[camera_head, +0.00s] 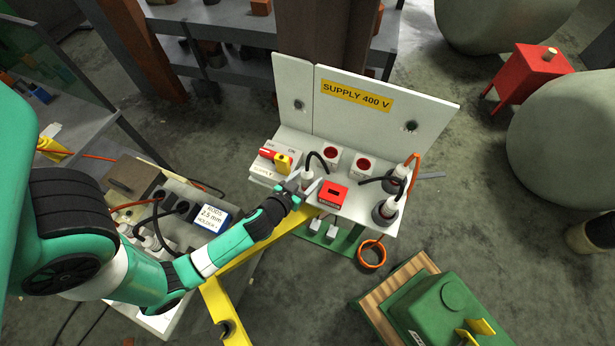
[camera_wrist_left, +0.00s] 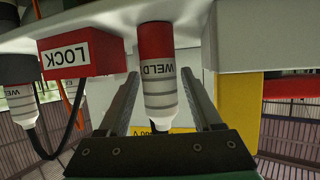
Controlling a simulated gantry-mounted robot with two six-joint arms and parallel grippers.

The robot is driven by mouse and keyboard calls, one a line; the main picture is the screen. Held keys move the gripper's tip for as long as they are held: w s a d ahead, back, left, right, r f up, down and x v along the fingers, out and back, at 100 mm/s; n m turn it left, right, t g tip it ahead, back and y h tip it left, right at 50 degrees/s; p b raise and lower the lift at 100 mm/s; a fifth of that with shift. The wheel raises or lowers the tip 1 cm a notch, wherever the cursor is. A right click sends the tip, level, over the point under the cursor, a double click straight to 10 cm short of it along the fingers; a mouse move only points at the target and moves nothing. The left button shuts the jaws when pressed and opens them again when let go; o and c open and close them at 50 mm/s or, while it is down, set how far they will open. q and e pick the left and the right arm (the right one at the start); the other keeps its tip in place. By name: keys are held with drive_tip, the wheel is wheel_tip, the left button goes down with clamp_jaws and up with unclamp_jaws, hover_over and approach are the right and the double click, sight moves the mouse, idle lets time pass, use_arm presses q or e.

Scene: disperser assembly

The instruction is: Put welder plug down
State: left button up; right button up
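The welder plug (camera_wrist_left: 158,85), a white ribbed plug marked WELD with a red end, is upright with its red end against the white shelf of the supply stand (camera_head: 360,208). Its label reads upside down in the left wrist view. My left gripper (camera_head: 303,186) reaches the shelf from the left, with one finger on each side of the plug. In the left wrist view a gap shows between the plug and each finger. The fingers and arm partly cover the plug in the head view. My right gripper is out of view.
A red LOCK box (camera_head: 333,194) stands close beside the gripper. Other plugs with black cables (camera_head: 386,211) are at the shelf's right end. Two red sockets (camera_head: 332,162) lie behind. A red and yellow switch (camera_head: 278,158) is at the left. The upright SUPPLY 400 V panel (camera_head: 358,97) backs the shelf.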

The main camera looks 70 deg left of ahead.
use_arm(q)
drive_tip(key=shift+o, duration=0.4)
drive_tip(key=shift+r, duration=0.1)
drive_tip(key=shift+r, duration=0.15)
drive_tip(key=b+v, duration=0.2)
drive_tip(key=v, duration=1)
